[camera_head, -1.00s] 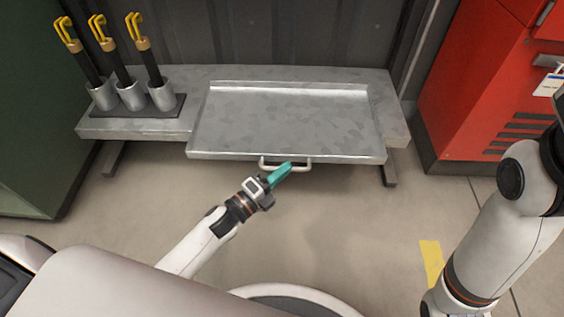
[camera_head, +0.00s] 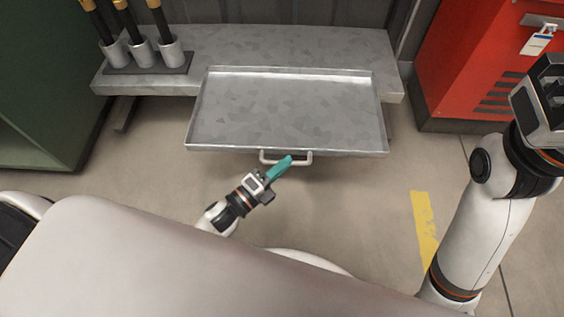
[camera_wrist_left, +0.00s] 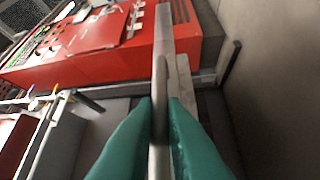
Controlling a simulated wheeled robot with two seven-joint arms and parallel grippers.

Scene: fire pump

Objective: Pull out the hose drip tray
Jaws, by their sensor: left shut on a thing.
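The hose drip tray (camera_head: 285,112) is a shallow, empty metal tray with low raised walls. It juts out over the front of a grey metal bench (camera_head: 290,47). Its pale handle (camera_head: 302,158) is on the front wall. My left gripper (camera_head: 287,163), with teal fingers, is shut on the handle. In the left wrist view the fingers (camera_wrist_left: 158,125) close on a pale bar running up the picture between them. My right gripper (camera_head: 546,92) is raised at the right edge, apart from the tray; its fingertips do not show clearly.
Several dark rods stand in metal cups (camera_head: 143,54) at the bench's left end. A red cabinet (camera_head: 470,65) stands on the right and a green cabinet (camera_head: 40,90) on the left. The floor before the tray is clear, with a yellow stripe (camera_head: 424,225).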

